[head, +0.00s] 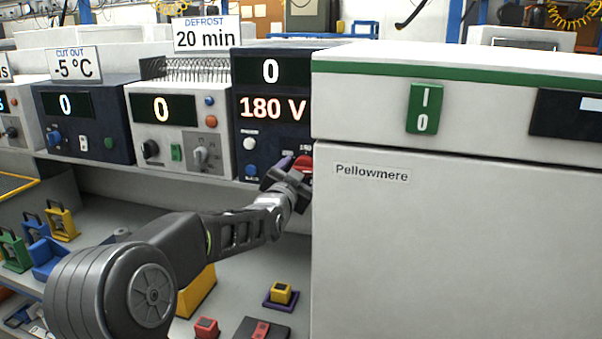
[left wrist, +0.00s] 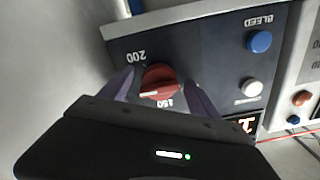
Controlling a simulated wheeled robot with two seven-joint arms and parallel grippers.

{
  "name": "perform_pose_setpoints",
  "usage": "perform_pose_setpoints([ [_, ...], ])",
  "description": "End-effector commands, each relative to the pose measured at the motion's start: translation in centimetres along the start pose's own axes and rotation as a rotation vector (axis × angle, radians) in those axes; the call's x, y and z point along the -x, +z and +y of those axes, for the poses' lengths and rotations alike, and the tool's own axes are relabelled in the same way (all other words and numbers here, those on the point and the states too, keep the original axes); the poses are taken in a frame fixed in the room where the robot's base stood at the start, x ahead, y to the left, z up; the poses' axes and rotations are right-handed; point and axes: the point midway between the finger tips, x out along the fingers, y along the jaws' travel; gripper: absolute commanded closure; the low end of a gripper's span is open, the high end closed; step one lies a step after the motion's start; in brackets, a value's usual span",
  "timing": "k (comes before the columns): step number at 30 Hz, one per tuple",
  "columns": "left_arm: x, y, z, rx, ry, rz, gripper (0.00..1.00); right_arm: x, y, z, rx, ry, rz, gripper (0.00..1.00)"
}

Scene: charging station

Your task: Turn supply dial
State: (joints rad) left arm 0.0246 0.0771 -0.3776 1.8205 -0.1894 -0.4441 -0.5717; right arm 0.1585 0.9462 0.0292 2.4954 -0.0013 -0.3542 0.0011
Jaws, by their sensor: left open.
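The supply dial is a red knob (head: 304,163) on the front of the dark blue unit (head: 270,130), whose displays read 0 and 180 V. In the left wrist view the red knob (left wrist: 160,82) shows upside down, with the marks 200 and 150 beside it. My left gripper (head: 291,165) is at this panel, partly covering the knob in the head view. In the left wrist view its purple fingers (left wrist: 160,92) stand open, one on each side of the knob. I cannot tell whether they touch it. My right gripper is not in view.
A white cabinet (head: 420,240) labelled Pellowmere stands close to the right of the dial. A blue button (left wrist: 260,41) and a white button (left wrist: 251,87) sit beside the knob. Other instruments (head: 175,125) line the shelf leftward.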

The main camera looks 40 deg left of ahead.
Motion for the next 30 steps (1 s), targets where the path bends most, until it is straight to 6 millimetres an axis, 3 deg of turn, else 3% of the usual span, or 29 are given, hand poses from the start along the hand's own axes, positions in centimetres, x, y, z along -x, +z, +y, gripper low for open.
perform_pose_setpoints([
  [8, 1.5, 0.1, 0.0, 0.003, -0.001, 0.001, 0.29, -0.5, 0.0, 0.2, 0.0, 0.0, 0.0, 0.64],
  [20, 7.3, 0.1, 0.0, 0.002, -0.001, 0.001, 0.29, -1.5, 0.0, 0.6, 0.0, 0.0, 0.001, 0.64],
  [30, 7.8, 0.0, 0.0, 0.0, 0.0, 0.0, 0.29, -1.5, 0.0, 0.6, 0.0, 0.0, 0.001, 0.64],
])
